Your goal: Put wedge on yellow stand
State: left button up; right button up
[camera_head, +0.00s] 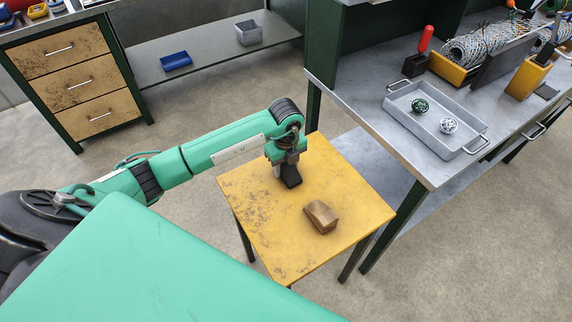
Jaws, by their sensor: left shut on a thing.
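The yellow stand (250,205) is a small square table with a worn yellow top and dark legs, in the middle of the head view. My left gripper (285,168) points down over the back part of its top. It is shut on a small dark block, which looks like the wedge (291,178). The gripper partly hides the block, and I cannot tell whether it touches the top or hangs just above it. A brown block (321,217) with a sloped, rounded top lies on the stand, nearer the front right and apart from the gripper. My right gripper is not in view.
A grey workbench (355,90) stands at the right, bearing a grey tray (398,112) with two balls and some tools. A drawer cabinet (75,85) and a low shelf (215,62) are at the back left. The stand's left and front top is clear.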

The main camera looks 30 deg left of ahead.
aim_at(286, 163)
pick_arm(q)
jog(key=shift+f, duration=0.15)
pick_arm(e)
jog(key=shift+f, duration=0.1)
pick_arm(q)
jog(key=o, duration=1.1)
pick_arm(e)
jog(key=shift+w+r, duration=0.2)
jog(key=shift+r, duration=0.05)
pick_arm(q)
notch_tip(286, 163, up, 6)
jog(key=shift+f, duration=0.25)
notch_tip(286, 163, up, 6)
jog(key=shift+f+b, duration=0.1)
jog(key=shift+b, duration=0.2)
jog(key=shift+r, duration=0.5)
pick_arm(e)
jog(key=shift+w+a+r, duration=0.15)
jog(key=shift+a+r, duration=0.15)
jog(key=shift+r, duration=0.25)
